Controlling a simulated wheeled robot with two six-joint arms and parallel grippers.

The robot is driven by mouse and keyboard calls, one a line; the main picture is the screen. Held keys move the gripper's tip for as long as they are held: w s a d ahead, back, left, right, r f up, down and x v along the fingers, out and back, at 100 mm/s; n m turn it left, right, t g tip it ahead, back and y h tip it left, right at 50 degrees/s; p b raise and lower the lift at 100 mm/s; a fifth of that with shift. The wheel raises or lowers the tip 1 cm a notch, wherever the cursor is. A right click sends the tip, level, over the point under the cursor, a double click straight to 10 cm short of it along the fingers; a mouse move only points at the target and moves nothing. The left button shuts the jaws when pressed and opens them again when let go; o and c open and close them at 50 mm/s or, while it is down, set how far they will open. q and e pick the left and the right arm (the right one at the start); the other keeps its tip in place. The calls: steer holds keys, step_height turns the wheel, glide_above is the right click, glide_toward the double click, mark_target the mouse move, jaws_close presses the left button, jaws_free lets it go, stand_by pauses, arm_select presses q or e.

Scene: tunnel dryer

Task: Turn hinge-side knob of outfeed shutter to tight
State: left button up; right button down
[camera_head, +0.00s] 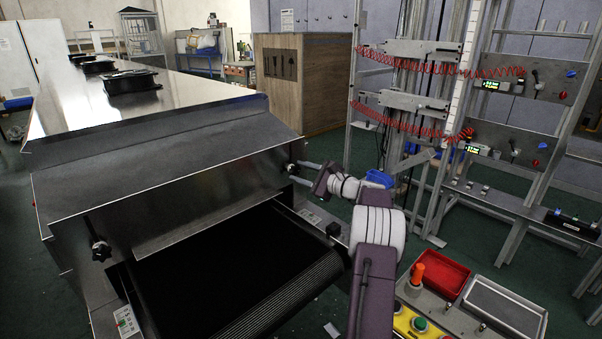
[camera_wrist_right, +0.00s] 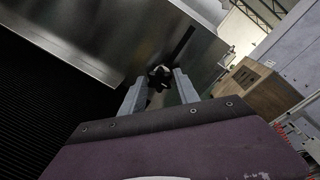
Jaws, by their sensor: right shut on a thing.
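The outfeed shutter (camera_head: 200,200) is a sheet-metal flap hanging over the dark conveyor belt (camera_head: 235,270) at the dryer's mouth. A black knob (camera_head: 291,168) stands at its right end, and it also shows in the right wrist view (camera_wrist_right: 160,73). My right gripper (camera_head: 298,174) reaches it from the right and is shut on it; its two grey fingers (camera_wrist_right: 160,88) flank the knob in the wrist view. A second dark knob (camera_head: 100,250) is at the shutter's left end, with nothing touching it. The pictures do not show which knob is hinge-side. My left gripper is out of view.
A control box with an orange lamp (camera_head: 417,272), a red tray (camera_head: 440,276) and a grey tray (camera_head: 503,308) stand at the lower right. A metal frame with red coiled hoses (camera_head: 440,65) rises behind. A wooden crate (camera_head: 300,80) stands beyond the dryer.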

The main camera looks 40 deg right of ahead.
steer(key=c, duration=0.9)
jaws_free()
steer(key=s+d, duration=0.1)
steer(key=s, duration=0.8)
steer(key=shift+d+r, duration=0.3)
steer(key=shift+r, duration=0.05)
